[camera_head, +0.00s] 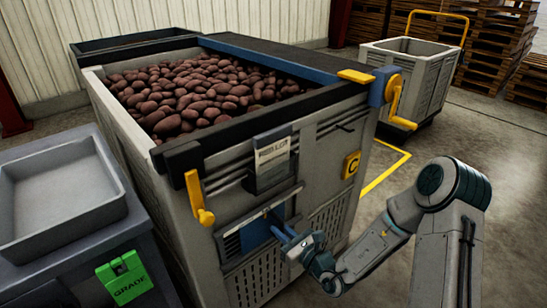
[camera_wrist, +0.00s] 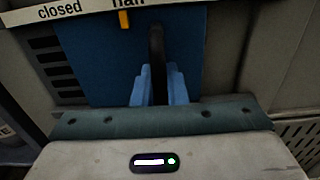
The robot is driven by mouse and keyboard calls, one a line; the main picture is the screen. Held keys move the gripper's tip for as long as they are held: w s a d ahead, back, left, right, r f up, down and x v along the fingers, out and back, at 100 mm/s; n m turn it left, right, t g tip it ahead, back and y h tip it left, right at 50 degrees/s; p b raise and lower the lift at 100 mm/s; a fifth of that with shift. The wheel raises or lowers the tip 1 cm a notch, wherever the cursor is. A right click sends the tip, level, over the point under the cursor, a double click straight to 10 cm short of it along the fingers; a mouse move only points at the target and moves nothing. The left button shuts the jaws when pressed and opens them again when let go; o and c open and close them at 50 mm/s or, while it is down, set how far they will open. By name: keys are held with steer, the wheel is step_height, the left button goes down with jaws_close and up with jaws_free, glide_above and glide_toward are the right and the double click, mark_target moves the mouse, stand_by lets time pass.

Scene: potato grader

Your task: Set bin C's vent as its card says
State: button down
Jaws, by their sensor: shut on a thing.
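A scale strip (camera_wrist: 75,10) reads "closed" and, partly cut off, "half". A yellow pointer (camera_wrist: 124,19) sits below "half". My gripper (camera_wrist: 158,85) is shut on the slide's dark upright handle (camera_wrist: 156,50).
A yellow lever (camera_head: 198,200) hangs at the bin's left corner, and a yellow crank (camera_head: 395,95) sits at the right. A grey tray (camera_head: 60,195) on a stand with a green tag (camera_head: 124,277) is at left. Open floor lies to the right.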

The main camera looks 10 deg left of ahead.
steer(key=shift+s+a, duration=0.1)
steer(key=shift+s+a+p, duration=0.25)
steer(key=shift+s+a, duration=0.7)
steer(key=shift+s, duration=0.25)
steer(key=shift+s+a+p, duration=0.2)
steer(key=shift+s+a, duration=0.7)
steer(key=shift+s, duration=0.3)
steer(key=c, duration=0.8)
jaws_free()
